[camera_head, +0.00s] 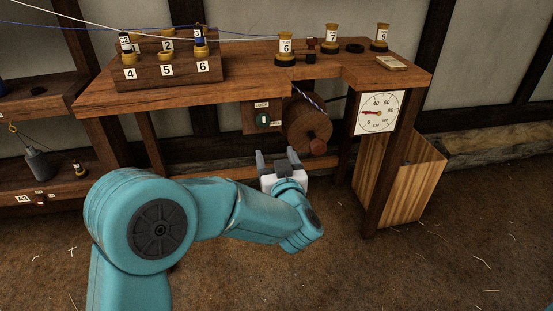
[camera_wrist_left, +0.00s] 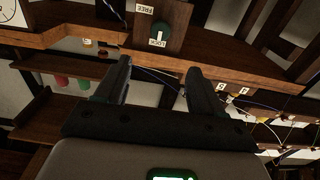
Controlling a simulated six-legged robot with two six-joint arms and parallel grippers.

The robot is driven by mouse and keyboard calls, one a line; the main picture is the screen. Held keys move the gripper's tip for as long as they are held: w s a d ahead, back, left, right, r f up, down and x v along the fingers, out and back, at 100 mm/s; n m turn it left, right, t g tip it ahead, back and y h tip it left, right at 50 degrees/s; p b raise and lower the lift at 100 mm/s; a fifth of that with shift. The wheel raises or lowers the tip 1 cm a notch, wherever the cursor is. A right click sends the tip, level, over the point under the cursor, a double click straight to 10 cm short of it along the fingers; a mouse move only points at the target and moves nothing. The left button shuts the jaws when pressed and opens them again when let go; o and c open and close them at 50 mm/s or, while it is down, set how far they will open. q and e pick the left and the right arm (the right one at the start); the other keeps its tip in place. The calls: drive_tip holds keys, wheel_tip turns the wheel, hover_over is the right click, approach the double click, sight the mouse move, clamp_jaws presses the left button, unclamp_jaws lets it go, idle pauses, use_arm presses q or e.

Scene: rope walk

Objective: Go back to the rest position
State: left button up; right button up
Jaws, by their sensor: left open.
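My left gripper (camera_head: 277,158) is open and empty, in front of and below the wooden bench (camera_head: 250,62). In the left wrist view its two fingers (camera_wrist_left: 155,85) stand apart with nothing between them. Beyond them is the round lock knob (camera_wrist_left: 161,32) on its wooden plate, marked LOCK and FREE. The knob also shows in the head view (camera_head: 264,119), under the bench's front edge, a little above and left of the gripper. My right gripper is in neither view.
A numbered wooden rack (camera_head: 165,75) with spools stands at the bench's left. Spools 6 (camera_head: 286,47), 7 (camera_head: 331,37) and 9 (camera_head: 381,38) stand farther right. A dial (camera_head: 380,112) hangs at the front right, above a wooden bin (camera_head: 415,180). Strands cross the upper left. The floor in front is mostly clear.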

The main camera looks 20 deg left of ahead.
use_arm(q)
drive_tip(key=s+a+f+m+g, duration=0.1)
drive_tip(key=a+f, duration=0.3)
drive_tip(key=f, duration=0.4)
drive_tip(key=s+a+f+m+g, duration=0.1)
drive_tip(key=a+f+g, duration=0.15)
drive_tip(key=f, duration=0.45)
drive_tip(key=s+d+f+m+g+h, duration=0.1)
drive_tip(key=s+f+h, duration=0.2)
drive_tip(key=f, duration=0.4)
drive_tip(key=s+d+f+m+h, duration=0.1)
drive_tip(key=s+f+h, duration=0.15)
drive_tip(key=f, duration=0.35)
drive_tip(key=s+d+f+m+g+h, duration=0.1)
drive_tip(key=s+d+f+g+h, duration=0.5)
drive_tip(key=s+f, duration=0.5)
drive_tip(key=s+d+r+g+h+p, duration=0.2)
drive_tip(key=s+d+g, duration=0.35)
drive_tip(key=s, duration=0.75)
wheel_tip(320, 180, up, 27)
drive_tip(key=d+t+p, duration=0.1)
drive_tip(key=d+p, duration=0.1)
drive_tip(key=p, duration=2.5)
drive_tip(key=shift+s+r+p, duration=0.15)
drive_tip(key=shift+r+p, duration=0.05)
drive_tip(key=shift+p, duration=0.2)
